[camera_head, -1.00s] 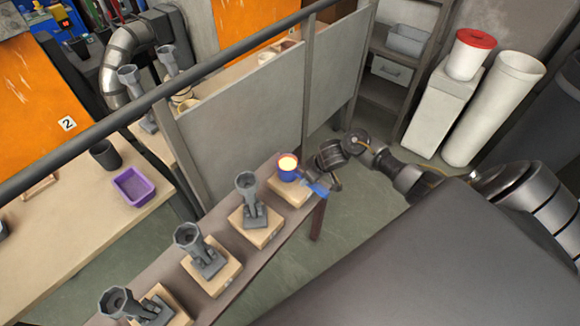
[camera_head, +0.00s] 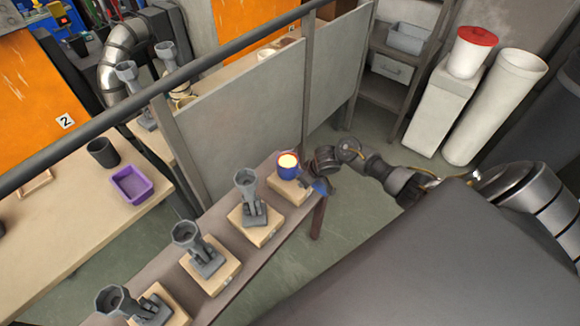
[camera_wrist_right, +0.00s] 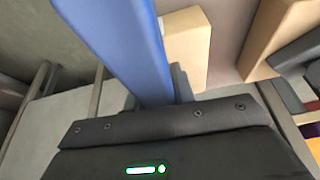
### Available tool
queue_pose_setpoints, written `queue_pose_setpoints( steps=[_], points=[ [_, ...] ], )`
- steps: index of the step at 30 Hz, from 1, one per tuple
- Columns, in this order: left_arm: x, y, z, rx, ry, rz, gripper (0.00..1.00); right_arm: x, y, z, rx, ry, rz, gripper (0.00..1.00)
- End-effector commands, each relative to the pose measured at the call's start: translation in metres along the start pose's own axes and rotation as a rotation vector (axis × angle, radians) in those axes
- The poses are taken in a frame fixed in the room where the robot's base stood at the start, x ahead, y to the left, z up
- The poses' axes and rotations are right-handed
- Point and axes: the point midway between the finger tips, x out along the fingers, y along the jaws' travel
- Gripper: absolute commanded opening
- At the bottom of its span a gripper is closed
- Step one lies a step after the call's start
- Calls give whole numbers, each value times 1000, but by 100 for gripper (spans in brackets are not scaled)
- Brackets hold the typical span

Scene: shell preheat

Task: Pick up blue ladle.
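The blue ladle (camera_head: 288,170) has a round cup with a glowing yellow-orange inside. It is at the far end of the narrow bench, at the pale block (camera_head: 292,192) there; I cannot tell whether it rests on the block or is just above it. My right gripper (camera_head: 318,182) is at its blue handle, beside the cup. In the right wrist view the handle (camera_wrist_right: 130,45) runs down between my dark fingers (camera_wrist_right: 160,92), which look closed on it. The cup is out of that view. My left gripper is not in view.
Several grey funnel-shaped pieces (camera_head: 250,205) stand on pale blocks along the bench (camera_head: 165,262). Grey partition panels (camera_head: 250,115) stand close behind. A long dark rail (camera_head: 150,98) crosses the view. A purple tray (camera_head: 131,185) and dark cup (camera_head: 103,152) are on the left table. Open floor lies right.

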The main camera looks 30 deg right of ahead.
Motion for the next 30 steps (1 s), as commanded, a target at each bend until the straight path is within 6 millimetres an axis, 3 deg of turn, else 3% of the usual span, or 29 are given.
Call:
queue_pose_setpoints(
  steps=[1,5,14,20,23,30],
  points=[
    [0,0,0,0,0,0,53,0,0,0,0,0,0,17],
    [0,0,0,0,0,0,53,0,0,0,0,0,0,0],
    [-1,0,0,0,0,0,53,-2,0,-2,0,2,0,0],
    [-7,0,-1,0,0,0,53,-18,0,-9,-1,4,0,0],
    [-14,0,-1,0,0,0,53,-35,0,-16,-1,6,0,0],
    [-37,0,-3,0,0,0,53,-103,5,8,-4,2,3,0]
  ],
)
